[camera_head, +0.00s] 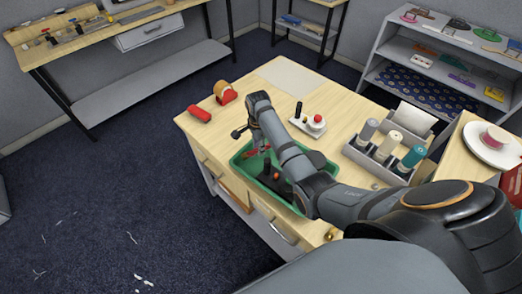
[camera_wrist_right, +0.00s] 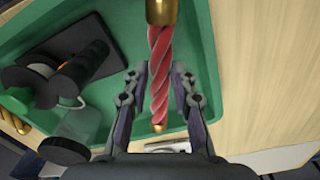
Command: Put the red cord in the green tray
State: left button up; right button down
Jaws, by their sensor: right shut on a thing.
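The red cord (camera_wrist_right: 160,75) is a twisted red length with brass ends, seen in the right wrist view between the fingers of my right gripper (camera_wrist_right: 160,88). My right gripper (camera_head: 248,132) is shut on it. In the head view a bit of red cord (camera_head: 258,150) shows below the gripper, over the green tray. The green tray (camera_head: 240,172) lies near the table's front edge, partly hidden by my right arm. In the right wrist view the tray (camera_wrist_right: 215,95) shows behind the cord; whether they touch is unclear. My left gripper is not in view.
The tray holds a dark spool-like thing (camera_wrist_right: 75,75) and a dark-lidded clear jar (camera_wrist_right: 70,140). A red block (camera_head: 199,113) and a tan roll (camera_head: 220,90) lie left of my arm. A white stand (camera_head: 308,124) and a spool rack (camera_head: 376,165) stand to the right.

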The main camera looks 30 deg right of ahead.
jog(key=f, duration=0.2)
jog(key=s+f, duration=0.1)
jog(key=shift+d+f, duration=0.25)
jog(key=shift+w+f, duration=0.1)
jog(key=shift+f, duration=0.15)
jog(key=c, duration=1.1)
grip_release()
jog(key=shift+f, duration=0.1)
notch_tip(320, 180, up, 12)
jog(key=shift+r+b, duration=0.1)
jog(key=shift+b, duration=0.4)
